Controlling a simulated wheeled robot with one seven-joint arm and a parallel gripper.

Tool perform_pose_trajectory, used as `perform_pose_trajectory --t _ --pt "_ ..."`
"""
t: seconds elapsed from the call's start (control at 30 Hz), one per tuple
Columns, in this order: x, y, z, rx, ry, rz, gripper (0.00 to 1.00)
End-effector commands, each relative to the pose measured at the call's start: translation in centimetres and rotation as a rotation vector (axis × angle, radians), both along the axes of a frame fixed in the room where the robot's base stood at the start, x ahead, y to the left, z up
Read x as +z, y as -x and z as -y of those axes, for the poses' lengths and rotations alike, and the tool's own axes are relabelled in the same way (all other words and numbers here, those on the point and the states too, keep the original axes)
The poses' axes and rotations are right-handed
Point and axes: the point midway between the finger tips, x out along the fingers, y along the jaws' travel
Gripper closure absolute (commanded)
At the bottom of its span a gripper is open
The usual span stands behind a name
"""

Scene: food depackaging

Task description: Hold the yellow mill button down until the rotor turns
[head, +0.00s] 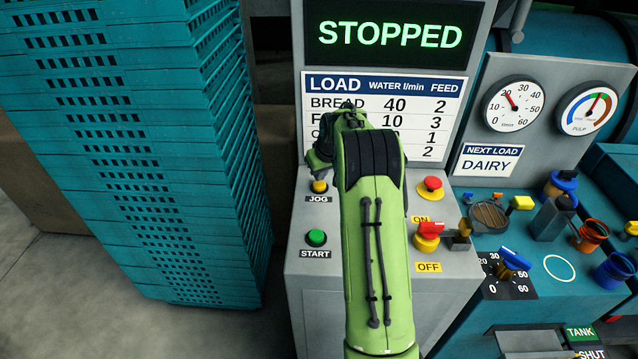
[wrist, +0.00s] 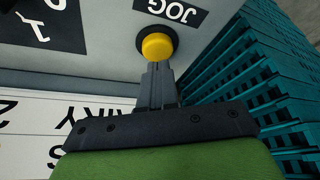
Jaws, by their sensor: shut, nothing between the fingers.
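The yellow mill button (head: 319,186), labelled JOG, sits on the grey control panel, left of my green arm. It also shows in the wrist view (wrist: 157,46), round in a dark collar. My gripper (wrist: 156,68) is shut and empty. Its closed fingertips point at the button and overlap its near edge in the wrist view; I cannot tell whether they touch it. In the head view my wrist is just above the button and hides the fingertips. The display (head: 390,34) reads STOPPED. I cannot make out the rotor.
A green START button (head: 316,238) lies below JOG. A red button (head: 430,188) and a red switch (head: 428,236) marked ON and OFF are right of my arm. A tall stack of teal crates (head: 150,150) stands close on the left. Gauges (head: 513,103) and valves are at right.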

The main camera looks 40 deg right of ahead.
Motion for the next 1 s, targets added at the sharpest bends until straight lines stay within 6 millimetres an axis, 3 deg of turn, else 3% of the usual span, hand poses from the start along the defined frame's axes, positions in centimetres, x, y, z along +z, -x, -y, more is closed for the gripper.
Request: perform_pose_trajectory --t 0.6,1.0 --pt "-2.0 0.0 0.0 0.000 0.000 -0.001 1.00" --pt "-1.9 0.0 0.0 0.000 -0.001 -0.002 1.00"
